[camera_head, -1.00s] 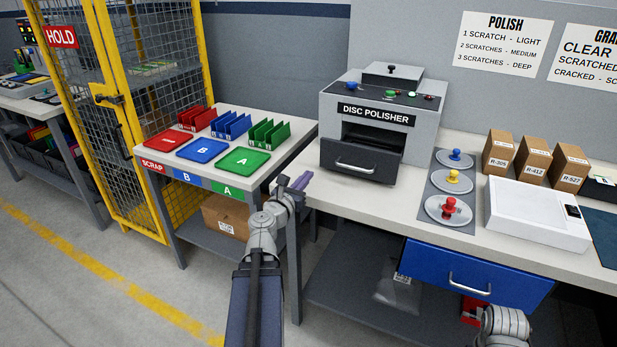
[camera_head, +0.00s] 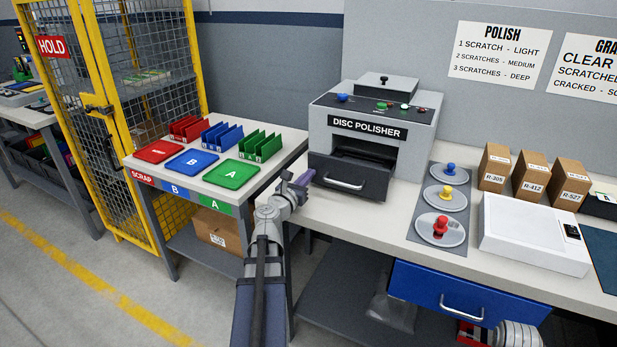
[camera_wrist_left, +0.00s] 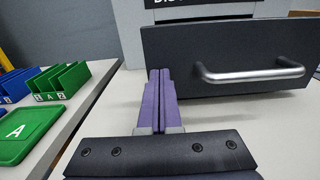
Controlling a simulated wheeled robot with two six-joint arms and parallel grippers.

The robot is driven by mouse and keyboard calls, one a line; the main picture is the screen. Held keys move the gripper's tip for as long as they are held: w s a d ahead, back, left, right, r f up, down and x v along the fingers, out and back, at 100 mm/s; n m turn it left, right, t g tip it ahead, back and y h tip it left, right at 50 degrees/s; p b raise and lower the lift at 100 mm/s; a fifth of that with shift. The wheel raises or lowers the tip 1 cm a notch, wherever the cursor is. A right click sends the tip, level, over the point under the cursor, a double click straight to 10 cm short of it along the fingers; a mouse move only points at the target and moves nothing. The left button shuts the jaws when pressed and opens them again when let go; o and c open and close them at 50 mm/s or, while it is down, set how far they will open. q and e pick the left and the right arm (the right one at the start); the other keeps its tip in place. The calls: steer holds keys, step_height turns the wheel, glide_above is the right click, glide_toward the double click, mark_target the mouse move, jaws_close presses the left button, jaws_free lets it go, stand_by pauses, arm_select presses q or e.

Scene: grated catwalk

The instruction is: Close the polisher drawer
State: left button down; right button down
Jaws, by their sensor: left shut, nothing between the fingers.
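The grey disc polisher (camera_head: 402,162) stands on the white bench in the head view. Its dark drawer (camera_head: 325,180) sticks out at the front, with a gap above it and a silver handle (camera_head: 344,184). In the left wrist view the drawer front (camera_wrist_left: 215,50) fills the upper right, with its handle (camera_wrist_left: 250,75) in clear sight. My left gripper (camera_head: 307,180) is shut and empty at the drawer's left front edge. Its purple fingers (camera_wrist_left: 159,80) overlap the left end of the drawer front in the wrist view; I cannot tell whether they touch it.
A side table (camera_head: 221,197) with red, blue and green trays and racks stands left of the bench. Discs with knobs lie on a grey mat (camera_head: 421,237) right of the polisher. A white device (camera_head: 533,240) and cardboard boxes stand further right. A blue drawer (camera_head: 415,283) sits below.

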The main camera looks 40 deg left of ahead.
arm_select(q)
steer(key=x, duration=1.5)
steer(key=shift+w+a+f, duration=0.1)
steer(key=shift+w+a, duration=0.1)
arm_select(e)
steer(key=shift+s, duration=0.1)
arm_select(q)
steer(key=shift+w, duration=0.1)
arm_select(e)
steer(key=shift+r, duration=0.1)
arm_select(q)
steer(key=shift+s+d, duration=0.2)
steer(key=shift+s, duration=0.15)
steer(key=v, duration=1.4)
arm_select(e)
steer(key=shift+s+a, duration=0.45)
steer(key=shift+a, duration=0.1)
